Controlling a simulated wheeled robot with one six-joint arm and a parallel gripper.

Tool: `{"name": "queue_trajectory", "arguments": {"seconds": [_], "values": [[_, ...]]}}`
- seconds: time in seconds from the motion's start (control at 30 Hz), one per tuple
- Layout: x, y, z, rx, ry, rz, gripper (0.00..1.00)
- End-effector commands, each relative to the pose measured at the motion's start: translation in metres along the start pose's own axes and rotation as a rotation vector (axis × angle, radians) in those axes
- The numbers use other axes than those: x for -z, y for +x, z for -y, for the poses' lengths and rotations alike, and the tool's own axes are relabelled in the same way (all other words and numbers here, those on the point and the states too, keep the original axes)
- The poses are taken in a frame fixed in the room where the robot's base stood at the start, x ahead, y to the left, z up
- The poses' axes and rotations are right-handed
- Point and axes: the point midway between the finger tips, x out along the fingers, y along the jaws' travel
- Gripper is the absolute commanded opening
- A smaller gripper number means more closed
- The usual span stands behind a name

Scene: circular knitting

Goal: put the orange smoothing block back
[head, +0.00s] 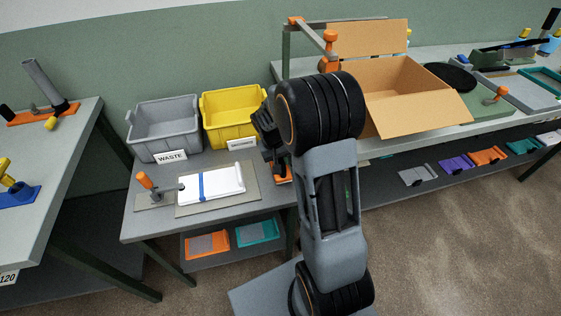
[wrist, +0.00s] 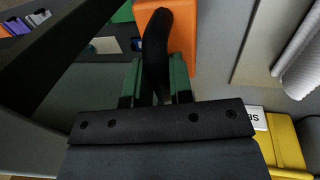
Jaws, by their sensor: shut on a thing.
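My gripper (wrist: 157,85) is shut on the black handle of the orange smoothing block, with a green finger on each side of the handle. The block's orange slab (wrist: 182,62) shows beyond the fingertips in the wrist view. In the head view my arm hides most of the gripper, and an orange edge, likely the block (head: 284,176), shows just below it at the right end of the small table (head: 150,222). I cannot tell whether the block touches the table.
A grey waste bin (head: 165,128) and a yellow bin (head: 232,113) stand at the table's back. An open carton (head: 400,92) is on the right bench. Its lower shelf holds several coloured pieces, including an orange one (head: 488,157).

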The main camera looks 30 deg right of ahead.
Motion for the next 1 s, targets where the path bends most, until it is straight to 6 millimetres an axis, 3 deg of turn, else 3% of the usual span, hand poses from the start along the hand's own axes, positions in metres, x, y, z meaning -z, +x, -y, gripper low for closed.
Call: {"name": "queue_trajectory", "arguments": {"seconds": [0.47,0.5,0.73,1.0], "values": [[0.0002,0.0118,0.0028,0.0,0.001,-0.002,0.0],[-0.0001,0.011,0.0026,0.0,0.0,-0.001,0.24],[-0.0001,0.0106,0.0025,0.0,0.0,-0.001,0.46],[-0.0001,0.0085,0.0021,0.0,0.0,-0.001,0.46]]}}
